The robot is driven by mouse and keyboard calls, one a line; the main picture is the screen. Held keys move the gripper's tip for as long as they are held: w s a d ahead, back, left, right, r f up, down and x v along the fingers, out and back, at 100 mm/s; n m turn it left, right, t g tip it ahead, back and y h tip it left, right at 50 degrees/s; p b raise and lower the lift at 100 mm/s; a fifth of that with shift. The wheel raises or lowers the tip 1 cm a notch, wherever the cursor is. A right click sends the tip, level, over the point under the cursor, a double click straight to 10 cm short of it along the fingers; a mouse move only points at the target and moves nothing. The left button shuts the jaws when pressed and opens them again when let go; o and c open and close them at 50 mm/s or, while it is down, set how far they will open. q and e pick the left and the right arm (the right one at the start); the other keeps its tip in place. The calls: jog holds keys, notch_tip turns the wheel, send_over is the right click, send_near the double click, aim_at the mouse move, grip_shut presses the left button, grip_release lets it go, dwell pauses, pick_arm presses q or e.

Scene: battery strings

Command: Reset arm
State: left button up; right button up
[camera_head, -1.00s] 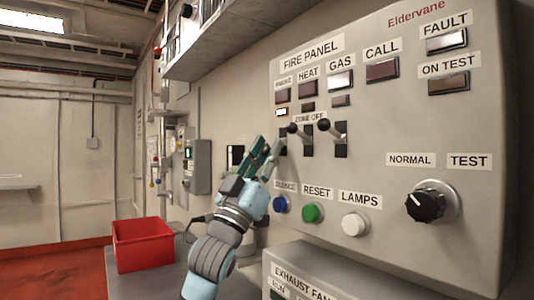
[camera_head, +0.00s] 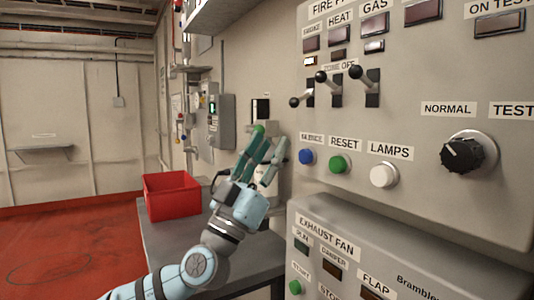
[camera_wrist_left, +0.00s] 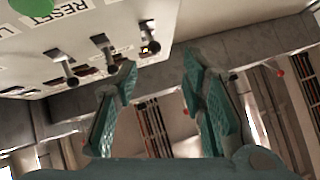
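My left gripper (camera_head: 262,158) is in front of the wall, just left of the fire panel (camera_head: 420,75). It touches nothing that I can make out. In the left wrist view its two teal fingers (camera_wrist_left: 155,85) stand apart with nothing between them. The panel carries three black-knobbed toggle levers, the left one (camera_head: 300,101), the middle one (camera_head: 325,78) and the right one (camera_head: 358,74). The left lever sticks out lower than the others. Below are the blue button (camera_head: 307,157), green RESET button (camera_head: 339,164) and white LAMPS button (camera_head: 384,175). My right gripper is not in view.
A rotary knob (camera_head: 464,155) sits on the panel's right. An exhaust fan box (camera_head: 400,235) juts out below. A red bin (camera_head: 172,197) stands on a grey bench (camera_head: 165,240). A grey wall box (camera_head: 219,122) is behind the gripper. The floor at left is clear.

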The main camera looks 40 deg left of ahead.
pick_arm(q)
jog(key=shift+s+d+f+h, duration=0.3)
jog(key=shift+s+d+h, duration=0.1)
jog(key=shift+h, duration=0.1)
jog(key=shift+a, duration=0.1)
